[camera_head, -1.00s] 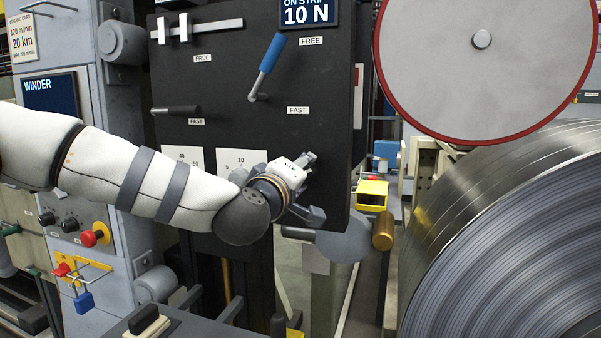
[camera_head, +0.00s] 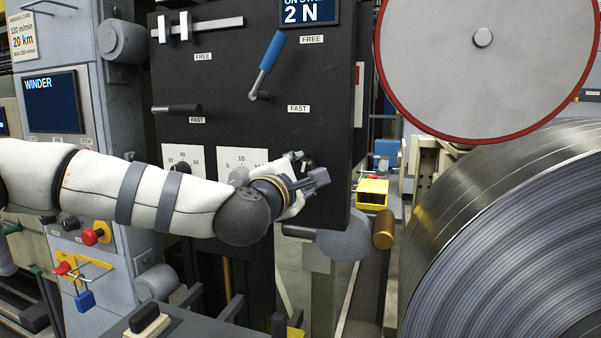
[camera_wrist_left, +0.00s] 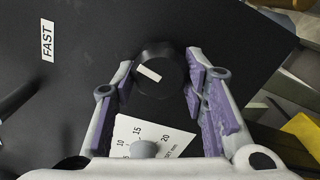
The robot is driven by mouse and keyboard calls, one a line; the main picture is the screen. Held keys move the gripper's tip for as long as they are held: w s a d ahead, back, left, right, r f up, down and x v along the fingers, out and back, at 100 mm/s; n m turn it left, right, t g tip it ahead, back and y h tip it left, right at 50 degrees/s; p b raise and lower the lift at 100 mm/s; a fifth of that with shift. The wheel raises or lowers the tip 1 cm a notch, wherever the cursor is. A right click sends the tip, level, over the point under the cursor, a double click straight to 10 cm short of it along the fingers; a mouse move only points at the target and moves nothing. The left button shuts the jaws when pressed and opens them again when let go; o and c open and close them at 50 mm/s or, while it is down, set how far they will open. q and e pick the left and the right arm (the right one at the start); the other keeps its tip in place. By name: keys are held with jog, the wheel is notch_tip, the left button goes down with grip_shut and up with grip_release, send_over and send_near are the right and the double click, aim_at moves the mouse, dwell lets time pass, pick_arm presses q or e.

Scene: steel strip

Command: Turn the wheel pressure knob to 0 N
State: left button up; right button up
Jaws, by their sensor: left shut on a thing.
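The wheel pressure knob shows in the left wrist view as a round black knob (camera_wrist_left: 158,72) with a white mark, on the black panel (camera_head: 215,90). My left gripper (camera_wrist_left: 160,85) is shut on it, with a purple-padded finger on each side. In the head view my left gripper (camera_head: 312,172) is at the panel's lower right, and its hand hides the knob. The dark blue display (camera_head: 304,12) above reads 2 N; its top line is cut off. My right gripper is out of view.
Beside the gripped knob is a white dial plate (camera_head: 240,157) with a small grey knob. A blue-handled lever (camera_head: 271,54) is above. A large red-rimmed wheel (camera_head: 450,85) and a steel coil (camera_head: 520,230) stand right. A blue padlock (camera_head: 85,299) hangs lower left.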

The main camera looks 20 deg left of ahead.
pick_arm(q)
jog(key=shift+n, duration=1.1)
jog(key=o, duration=1.1)
jog(key=shift+o, duration=0.2)
jog(key=shift+s, duration=0.15)
jog(key=s, duration=1.1)
jog(key=shift+s+a, duration=0.2)
jog(key=shift+s, duration=0.2)
